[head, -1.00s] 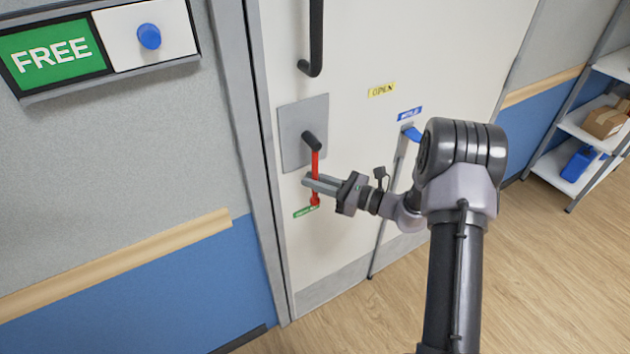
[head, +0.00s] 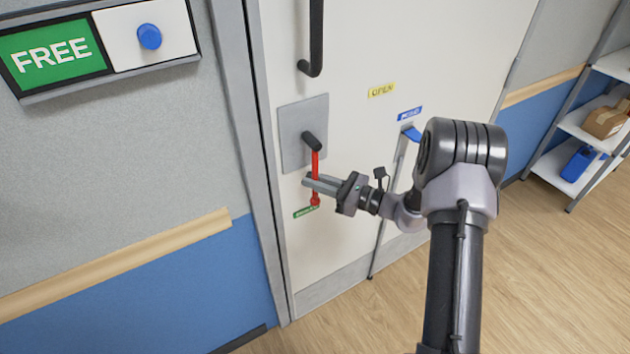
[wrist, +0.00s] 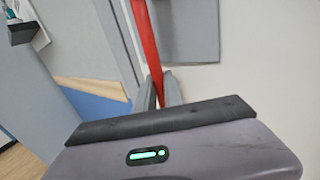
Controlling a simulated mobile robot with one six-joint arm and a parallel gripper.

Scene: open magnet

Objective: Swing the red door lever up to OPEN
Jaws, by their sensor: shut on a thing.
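The red door lever (head: 315,166) hangs straight down from a dark pivot (head: 311,141) on a grey plate (head: 291,120) on the white door (head: 345,240). A green label (head: 304,212) sits by its lower end. A yellow OPEN label (head: 381,90) is higher up and to the right. My gripper (head: 318,183) is shut on the lower part of the lever, coming from the right. In the wrist view the lever (wrist: 148,45) runs down between the fingers (wrist: 158,93); its lower end is hidden there.
A dark vertical door handle (head: 316,40) is above the lever. A blue label (head: 409,113) and a blue-topped lever (head: 411,133) are to the right. A FREE sign (head: 53,53) with a blue knob (head: 149,37) is on the left wall. Shelving (head: 575,130) stands far right.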

